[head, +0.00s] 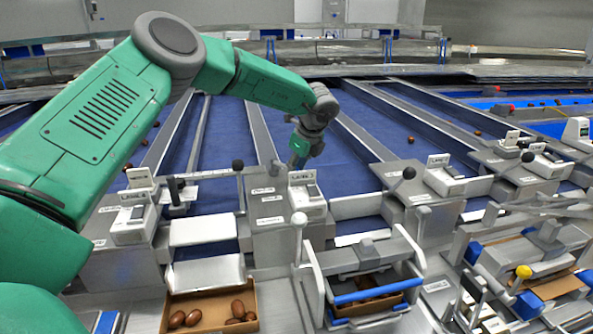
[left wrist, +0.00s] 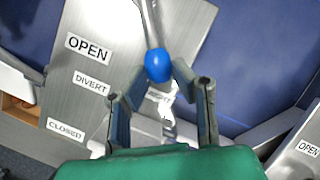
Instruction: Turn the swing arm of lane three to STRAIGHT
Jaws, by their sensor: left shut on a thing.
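My left gripper (head: 298,158) reaches down from the left arm over the middle metal control plate (head: 268,213), near the edge of the blue belt. In the left wrist view, its two fingers (left wrist: 160,74) close on a round blue knob (left wrist: 157,62) at the end of a grey metal lever (left wrist: 148,18). The plate beside it carries labels OPEN (left wrist: 88,48), DIVERT (left wrist: 91,83) and CLOSED (left wrist: 66,129). Another label near the fingers is partly hidden and cannot be read fully. The knob is hidden in the head view. My right gripper is not seen.
Black-knobbed levers (head: 238,165) and (head: 408,173) stand either side. A white-knobbed lever (head: 299,219) stands in front. A brown box (head: 208,291) with dates lies below, beside a blue-handled frame (head: 372,292). Blue belts (head: 300,105) run away behind.

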